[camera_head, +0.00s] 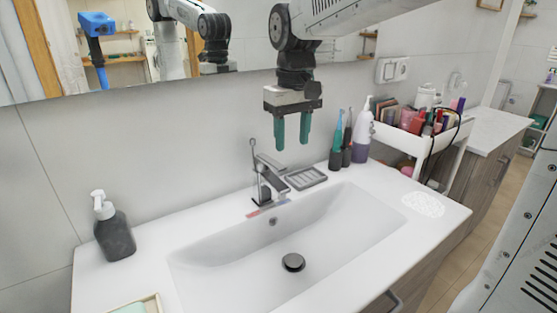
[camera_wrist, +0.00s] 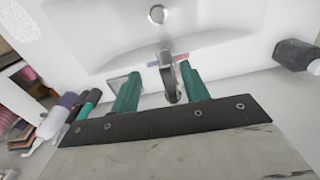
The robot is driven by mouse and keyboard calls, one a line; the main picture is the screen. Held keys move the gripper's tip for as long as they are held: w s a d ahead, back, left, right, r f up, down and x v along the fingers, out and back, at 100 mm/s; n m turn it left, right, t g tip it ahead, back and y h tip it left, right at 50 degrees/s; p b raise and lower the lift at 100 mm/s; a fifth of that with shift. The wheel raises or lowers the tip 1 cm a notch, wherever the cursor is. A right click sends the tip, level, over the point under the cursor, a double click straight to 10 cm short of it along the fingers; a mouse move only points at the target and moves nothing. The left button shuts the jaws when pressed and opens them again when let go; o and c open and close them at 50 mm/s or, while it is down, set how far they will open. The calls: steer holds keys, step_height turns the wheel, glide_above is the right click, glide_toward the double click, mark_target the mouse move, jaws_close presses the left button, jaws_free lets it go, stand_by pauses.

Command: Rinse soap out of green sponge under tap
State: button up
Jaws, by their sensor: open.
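My gripper (camera_head: 291,142) hangs open and empty above the back of the sink, near the wall. The metal tap (camera_head: 268,180) stands below it and to the left at the sink's back edge. In the wrist view the tap (camera_wrist: 170,85) shows between my two green fingers (camera_wrist: 159,70), with no visible contact. The white basin (camera_head: 225,262) is empty apart from its dark drain (camera_head: 293,262). A pale green block (camera_head: 133,308) lies in a light tray at the bottom left, mostly cut off; I cannot tell whether it is the sponge. No running water is visible.
A dark soap pump (camera_head: 115,237) stands at the left. A grey dish (camera_head: 306,179), toothbrushes (camera_head: 336,143) and a lilac bottle (camera_head: 361,140) stand right of the tap. A white patterned patch (camera_head: 423,204) marks the right counter. A full cart (camera_head: 415,140) stands beyond.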

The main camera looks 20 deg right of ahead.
glide_above(280, 165)
steer(key=shift+s+a+f, duration=0.1)
steer(key=shift+a+f, duration=0.05)
steer(key=shift+f, duration=0.55)
step_height(280, 165, down, 7)
steer(key=shift+f, duration=0.1)
jaws_close()
